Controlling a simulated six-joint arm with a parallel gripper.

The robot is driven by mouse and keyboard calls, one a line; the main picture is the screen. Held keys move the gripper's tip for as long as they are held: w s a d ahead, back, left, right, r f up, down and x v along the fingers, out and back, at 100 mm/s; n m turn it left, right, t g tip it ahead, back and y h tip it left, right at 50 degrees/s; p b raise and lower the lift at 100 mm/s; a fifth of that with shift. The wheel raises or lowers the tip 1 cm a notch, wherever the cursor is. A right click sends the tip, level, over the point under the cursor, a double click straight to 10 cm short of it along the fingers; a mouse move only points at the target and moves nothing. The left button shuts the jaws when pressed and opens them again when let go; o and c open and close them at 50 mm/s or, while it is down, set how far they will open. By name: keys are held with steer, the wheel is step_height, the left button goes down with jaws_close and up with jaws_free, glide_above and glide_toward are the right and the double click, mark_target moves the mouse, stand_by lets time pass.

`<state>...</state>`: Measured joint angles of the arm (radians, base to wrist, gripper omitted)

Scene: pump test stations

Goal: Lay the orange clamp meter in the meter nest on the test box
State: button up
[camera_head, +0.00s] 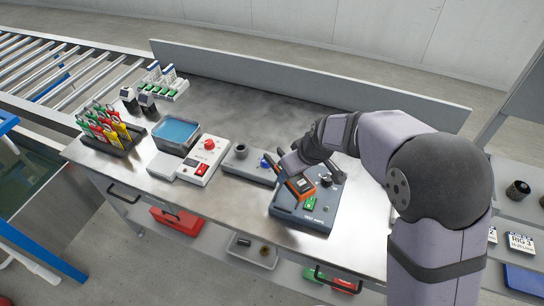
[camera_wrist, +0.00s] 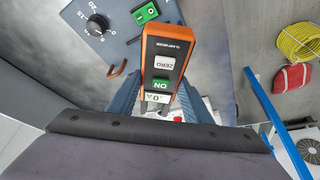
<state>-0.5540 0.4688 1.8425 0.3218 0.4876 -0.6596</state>
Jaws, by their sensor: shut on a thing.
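My gripper (camera_head: 291,178) is shut on the orange clamp meter (camera_head: 301,187), which has a dark grey face. In the wrist view the meter (camera_wrist: 163,62) stands between the two fingers (camera_wrist: 160,100), its face with a ZERO button, a green ON label and a small display towards the camera. The blue-grey test box (camera_head: 303,218) lies below the meter in the head view. The wrist view shows part of the box (camera_wrist: 112,42) with a dial knob and a green switch. I cannot make out the meter nest; the meter and arm cover part of the box.
A grey unit (camera_head: 236,170), a white box with red controls (camera_head: 205,168) and a blue-topped tray (camera_head: 178,131) stand to the left on the bench. A rack of coloured tools (camera_head: 107,135) is at far left. The bench's back middle (camera_head: 262,115) is clear.

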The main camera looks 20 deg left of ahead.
steer(key=shift+w+d+f+m+t+h, duration=0.15)
steer(key=shift+w+f+m+t, duration=0.1)
steer(key=shift+m, duration=0.3)
steer(key=shift+w+d+f+m+t+h, duration=0.15)
steer(key=shift+f+m, duration=0.1)
steer(key=shift+m, duration=0.3)
steer(key=shift+w+f+m+t+h, duration=0.2)
steer(key=shift+w+m+t+h, duration=0.3)
steer(key=shift+m, duration=0.7)
steer(key=m, duration=0.1)
steer(key=w+a+m, duration=0.1)
steer(key=m+h, duration=0.1)
steer(key=shift+w+a+r, duration=0.15)
steer(key=shift+w+r, duration=0.1)
steer(key=shift+w, duration=0.15)
steer(key=shift+w+a+m+h, duration=0.1)
steer(key=shift+a+m+h, duration=0.15)
steer(key=shift+m, duration=0.75)
steer(key=shift+d+m+h, duration=0.1)
steer(key=shift+m+h, duration=0.25)
steer(key=shift+m, duration=0.35)
steer(key=shift+f, duration=0.15)
steer(key=shift+f+b, duration=2.15)
steer(key=shift+f, duration=1.7)
steer(key=shift+f+b, duration=0.8)
steer(key=shift+b, duration=0.1)
